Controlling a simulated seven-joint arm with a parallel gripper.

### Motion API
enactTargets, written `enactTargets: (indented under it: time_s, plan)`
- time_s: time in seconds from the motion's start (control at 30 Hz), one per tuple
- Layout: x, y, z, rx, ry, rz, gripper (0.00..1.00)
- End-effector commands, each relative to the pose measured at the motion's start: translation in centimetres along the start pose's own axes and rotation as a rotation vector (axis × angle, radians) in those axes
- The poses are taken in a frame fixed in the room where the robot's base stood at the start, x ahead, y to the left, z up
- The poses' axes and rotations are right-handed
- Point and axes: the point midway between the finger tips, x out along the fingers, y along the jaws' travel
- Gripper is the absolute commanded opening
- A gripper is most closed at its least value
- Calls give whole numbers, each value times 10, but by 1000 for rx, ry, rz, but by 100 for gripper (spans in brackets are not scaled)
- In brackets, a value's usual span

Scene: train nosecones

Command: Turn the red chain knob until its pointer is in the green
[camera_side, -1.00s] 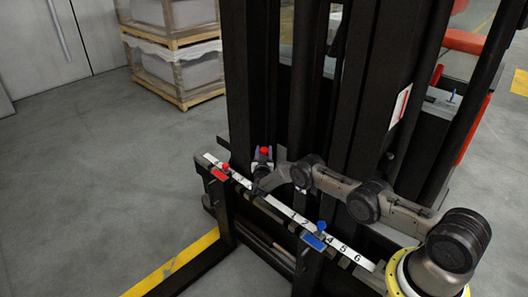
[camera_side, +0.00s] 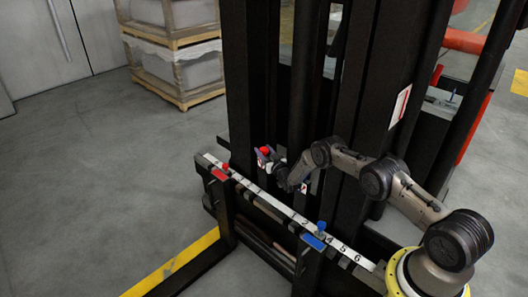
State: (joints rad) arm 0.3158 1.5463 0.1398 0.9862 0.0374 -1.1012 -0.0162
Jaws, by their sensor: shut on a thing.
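The red chain knob (camera_side: 265,150) shows as a small red piece at the dark mast, just above the white numbered strip. My gripper (camera_side: 267,156) is at the knob, with its jaws shut on it. The gripper is tilted, and my wrist lies to its right and slightly below. The gripper hides much of the knob. I cannot make out the pointer or a green zone at this size.
The white numbered strip (camera_side: 268,196) runs along the carriage bar below. A red latch (camera_side: 221,174) sits near its left end and a blue latch (camera_side: 315,239) further right. Dark mast uprights (camera_side: 252,80) stand close behind my arm. Open floor (camera_side: 110,190) lies at left.

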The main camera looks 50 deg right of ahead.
Motion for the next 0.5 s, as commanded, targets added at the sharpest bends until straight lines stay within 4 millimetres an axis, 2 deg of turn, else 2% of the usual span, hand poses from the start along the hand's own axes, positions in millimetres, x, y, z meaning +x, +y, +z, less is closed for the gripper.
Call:
enactTargets:
  time_s: [0.5]
  plan:
    - [0,0,1,-1,-2,-36,0]
